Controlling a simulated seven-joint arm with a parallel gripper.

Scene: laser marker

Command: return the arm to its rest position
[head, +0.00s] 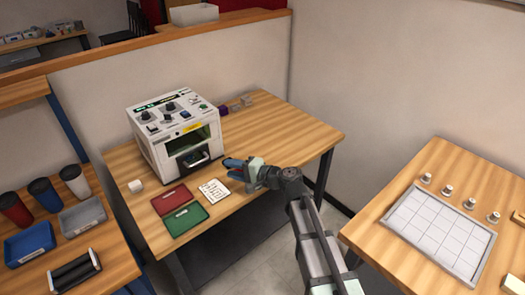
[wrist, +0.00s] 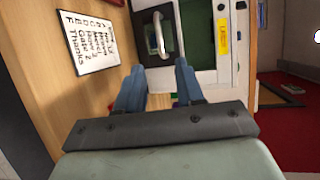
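My gripper (head: 232,168) is in front of the white laser marker (head: 172,115), above the right part of the wooden table. In the wrist view my gripper (wrist: 160,78) has its two blue fingers apart with nothing between them, pointing at the marker's front. The marker's handle (wrist: 158,35) lies beyond the fingertips and apart from them. My arm reaches in from the lower right of the head view. I cannot tell whether the marker's door is fully shut.
Tumblers and bins stand on the left table. A grid tray (head: 438,232) lies on the right table. Bare floor separates the tables.

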